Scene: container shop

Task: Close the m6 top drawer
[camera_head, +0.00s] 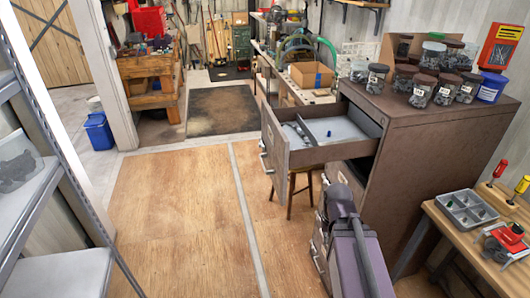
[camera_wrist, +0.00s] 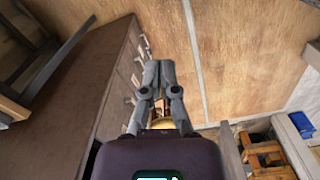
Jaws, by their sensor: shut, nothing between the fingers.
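A brown metal cabinet (camera_head: 430,125) stands at the right in the head view. Its top drawer (camera_head: 287,146) is pulled far out to the left, with a divider, a pale bottom and a small blue item inside. No m6 label can be read. My arm reaches up from the bottom in front of the cabinet, below the open drawer. In the wrist view my gripper (camera_wrist: 158,68) has its grey fingers together and empty. It is beside a brown cabinet body (camera_wrist: 75,85) with a row of handles. I cannot pick out the open drawer there.
A wooden stool (camera_head: 306,183) is under the drawer. A workbench (camera_head: 445,222) is at the right, a metal shelf (camera_head: 60,277) at the left. The wooden floor (camera_head: 175,205) between is clear.

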